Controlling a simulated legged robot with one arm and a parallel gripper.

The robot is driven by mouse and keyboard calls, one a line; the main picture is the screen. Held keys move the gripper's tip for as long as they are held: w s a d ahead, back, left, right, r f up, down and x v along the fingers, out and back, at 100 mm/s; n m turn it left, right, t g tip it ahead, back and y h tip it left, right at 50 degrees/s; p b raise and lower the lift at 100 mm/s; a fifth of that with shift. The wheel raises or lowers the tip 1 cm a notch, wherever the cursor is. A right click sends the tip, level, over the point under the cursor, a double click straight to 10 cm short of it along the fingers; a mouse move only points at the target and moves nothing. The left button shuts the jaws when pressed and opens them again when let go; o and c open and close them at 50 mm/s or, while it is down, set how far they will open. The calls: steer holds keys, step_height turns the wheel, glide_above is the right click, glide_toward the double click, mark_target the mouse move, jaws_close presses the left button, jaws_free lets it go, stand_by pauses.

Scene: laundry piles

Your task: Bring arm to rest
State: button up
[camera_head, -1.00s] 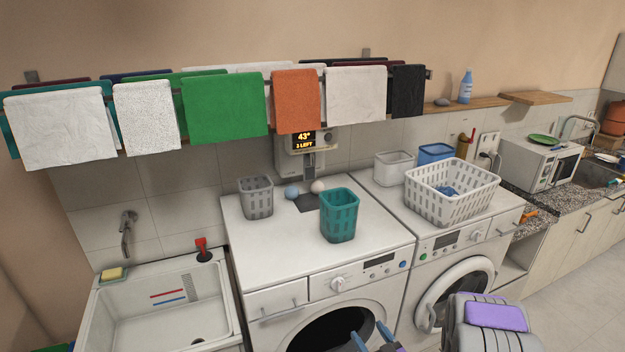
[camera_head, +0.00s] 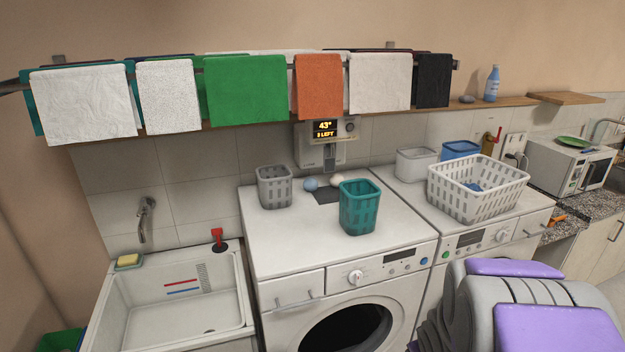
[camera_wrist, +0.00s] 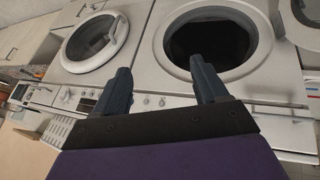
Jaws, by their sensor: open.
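My gripper (camera_wrist: 162,86) shows in the wrist view with its two dark fingers spread apart and nothing between them. Beyond the fingers are the fronts of two washing machines, and the picture there looks tilted or upside down. In the head view, my grey and purple arm fills the lower right, folded close to the camera, and the gripper's fingers are not seen there. The left washing machine (camera_head: 290,236) has its round drum opening dark and open. The right washing machine (camera_head: 475,240) is partly hidden behind my arm.
A teal basket (camera_head: 360,208), a grey basket (camera_head: 274,187) and a white laundry basket (camera_head: 478,205) stand on the machines. A sink (camera_head: 168,312) is at the lower left. Towels, including a green towel (camera_head: 246,92), hang along the wall rack.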

steer(key=s+a+r+m+g+b, duration=0.1)
steer(key=s+a, duration=0.3)
steer(key=s, duration=0.5)
steer(key=s+a+r+m+g+y+b, duration=0.1)
steer(key=s+a+r+g, duration=0.3)
steer(key=s, duration=0.6)
steer(key=s+a+r+m+g+y+b, duration=0.1)
steer(key=s+a+r+g+b, duration=0.1)
steer(key=s, duration=0.8)
steer(key=shift+a+r+g, duration=0.3)
steer(key=shift+a+r, duration=0.25)
steer(key=shift+a, duration=0.55)
steer(key=shift+c, duration=0.4)
